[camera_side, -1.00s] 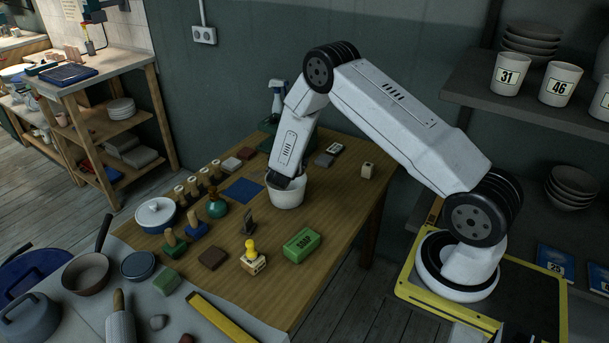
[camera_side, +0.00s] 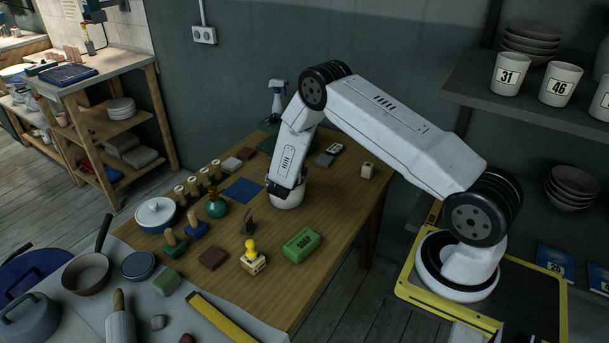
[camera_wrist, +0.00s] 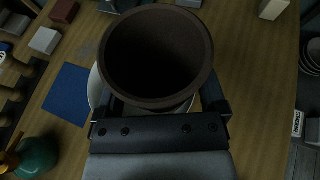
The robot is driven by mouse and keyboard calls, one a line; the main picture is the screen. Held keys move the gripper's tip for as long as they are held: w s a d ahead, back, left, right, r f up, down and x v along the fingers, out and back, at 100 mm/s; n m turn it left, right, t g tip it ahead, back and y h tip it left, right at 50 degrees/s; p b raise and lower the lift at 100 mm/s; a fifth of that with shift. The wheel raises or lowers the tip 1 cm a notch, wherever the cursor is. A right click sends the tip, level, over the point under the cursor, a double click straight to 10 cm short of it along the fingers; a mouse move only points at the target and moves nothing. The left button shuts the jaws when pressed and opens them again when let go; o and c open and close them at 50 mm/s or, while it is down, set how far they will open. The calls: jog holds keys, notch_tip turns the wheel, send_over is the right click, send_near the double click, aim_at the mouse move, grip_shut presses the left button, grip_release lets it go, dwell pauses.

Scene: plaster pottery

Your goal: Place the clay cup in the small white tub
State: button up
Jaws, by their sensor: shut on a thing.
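The clay cup (camera_wrist: 150,100) is dark brown and round, with its open mouth facing the wrist camera. My gripper (camera_wrist: 160,103) is shut on it, with a finger on each side. The small white tub (camera_side: 288,202) stands on the wooden table. In the wrist view parts of the tub's pale rim (camera_wrist: 96,90) show behind the cup, so the cup is over or inside the tub; how deep I cannot tell. In the side view my gripper (camera_side: 279,190) covers the tub's upper left part, and the cup is hidden there.
A blue mat (camera_side: 243,190) lies left of the tub. A green bottle (camera_side: 216,207), a dark stamp-like tool (camera_side: 248,222), a yellow-handled stamp (camera_side: 252,257) and green soap (camera_side: 301,245) stand nearby. The table right of the tub is mostly clear.

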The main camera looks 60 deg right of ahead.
jog(key=shift+f, duration=0.3)
jog(key=o, duration=1.2)
jog(key=shift+c, duration=0.2)
jog(key=shift+r, duration=0.55)
jog(key=v, duration=1.2)
jog(key=shift+f, duration=0.15)
